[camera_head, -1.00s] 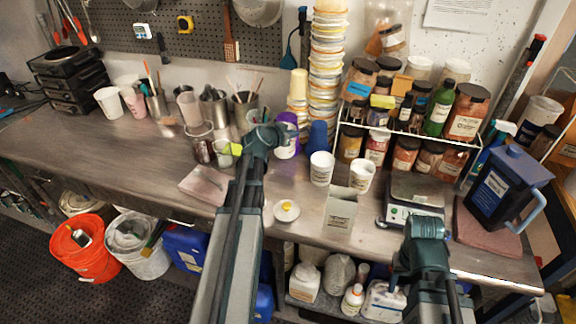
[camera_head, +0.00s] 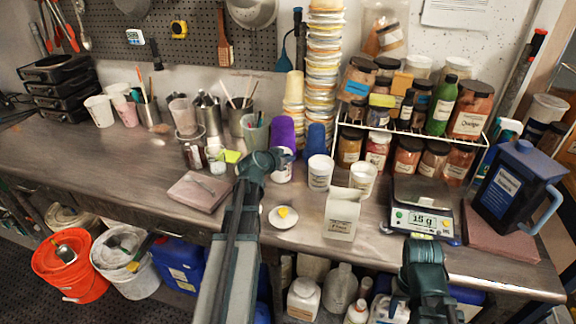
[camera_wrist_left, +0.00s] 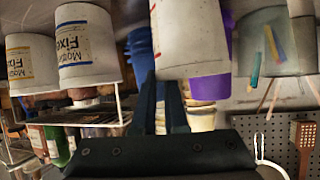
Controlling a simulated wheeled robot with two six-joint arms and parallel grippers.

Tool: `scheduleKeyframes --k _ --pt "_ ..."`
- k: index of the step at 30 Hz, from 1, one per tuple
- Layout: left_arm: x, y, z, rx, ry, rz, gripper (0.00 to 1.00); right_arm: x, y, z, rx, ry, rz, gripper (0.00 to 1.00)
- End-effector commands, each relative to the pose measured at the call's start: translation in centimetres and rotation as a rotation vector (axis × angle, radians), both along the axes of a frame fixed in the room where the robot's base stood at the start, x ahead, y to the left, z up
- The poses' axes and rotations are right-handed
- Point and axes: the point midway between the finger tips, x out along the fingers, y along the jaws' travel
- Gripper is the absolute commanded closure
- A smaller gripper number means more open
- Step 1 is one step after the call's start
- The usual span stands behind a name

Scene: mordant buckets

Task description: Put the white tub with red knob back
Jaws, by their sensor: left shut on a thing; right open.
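My left gripper (camera_head: 272,159) is shut on a white tub (camera_head: 283,169), upright in the head view, in front of the purple cup. The left wrist view, which is upside down, shows the held white tub (camera_wrist_left: 190,38) between the fingers, its label mostly turned away. No red knob is visible on it. Two other white tubs stand to its right: a nearer-left one (camera_head: 320,174) and another (camera_head: 363,180). Their labels show blue and yellow bands in the wrist view. My right gripper (camera_head: 424,248) is open and empty in front of the scale.
The scale (camera_head: 422,221) reads 15 g. A purple cup (camera_head: 283,133), blue cups (camera_head: 316,138) and a tall tub stack (camera_head: 325,70) stand behind.

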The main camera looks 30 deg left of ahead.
Motion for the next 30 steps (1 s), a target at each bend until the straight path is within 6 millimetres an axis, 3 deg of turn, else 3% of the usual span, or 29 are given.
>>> scheduleKeyframes --k 1,11,12,17,26,30 --pt "0.0 0.0 -0.7 0.000 0.000 0.000 1.00 0.0 0.0 -0.7 0.000 0.000 0.000 0.50" --pt "0.0 0.0 -0.7 0.000 0.000 0.000 1.00 0.0 0.0 -0.7 0.000 0.000 0.000 0.50" --pt "0.0 0.0 -0.6 0.000 0.000 0.000 0.85 0.0 0.0 -0.6 0.000 0.000 0.000 0.50" --pt "0.0 0.0 -0.6 0.000 0.000 0.000 0.59 0.0 0.0 -0.6 0.000 0.000 0.000 0.50" --pt "0.0 0.0 -0.4 0.000 0.000 0.000 0.59 0.0 0.0 -0.4 0.000 0.000 0.000 0.50" --pt "-1.4 -0.1 0.5 0.000 0.000 0.001 0.59 0.0 0.0 0.5 0.000 0.000 0.000 0.50"
